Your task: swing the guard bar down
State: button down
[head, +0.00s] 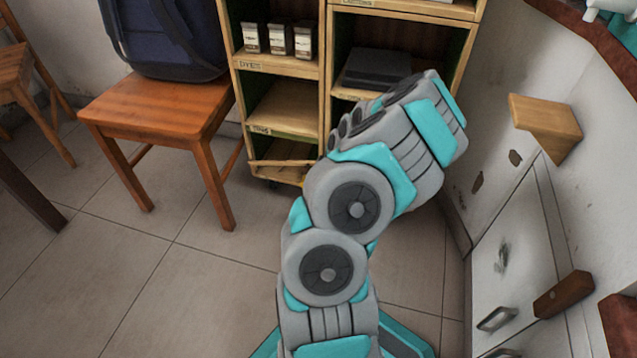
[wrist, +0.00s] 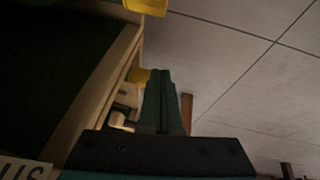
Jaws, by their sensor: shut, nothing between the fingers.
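A thin pale wooden bar (head: 284,163) runs across the front of the lowest left compartment of the shelf unit, roughly level. It looks like the guard bar, but my arm hides its right end. In the wrist view, a yellow piece (wrist: 147,5) sits at the shelf's edge at the top, and another yellow piece (wrist: 138,76) shows just left of my fingertips. I cannot tell whether these belong to the bar. My gripper (wrist: 160,74) is shut and empty beside the shelf's front edge; whether it touches anything is unclear. In the head view my arm hides it.
The wooden shelf unit (head: 278,70) holds small boxes (head: 278,39) and a dark flat case (head: 377,69). A chair (head: 163,105) with a dark blue backpack (head: 165,38) stands left. White drawers with a handle (head: 497,318) are right. Tiled floor (head: 130,240) is clear in front.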

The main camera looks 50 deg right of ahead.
jog(key=shift+r, duration=0.2)
jog(key=shift+r, duration=0.65)
jog(key=v, duration=0.7)
jog(key=shift+r+p, duration=0.35)
jog(key=shift+s, duration=0.15)
dwell(0.4)
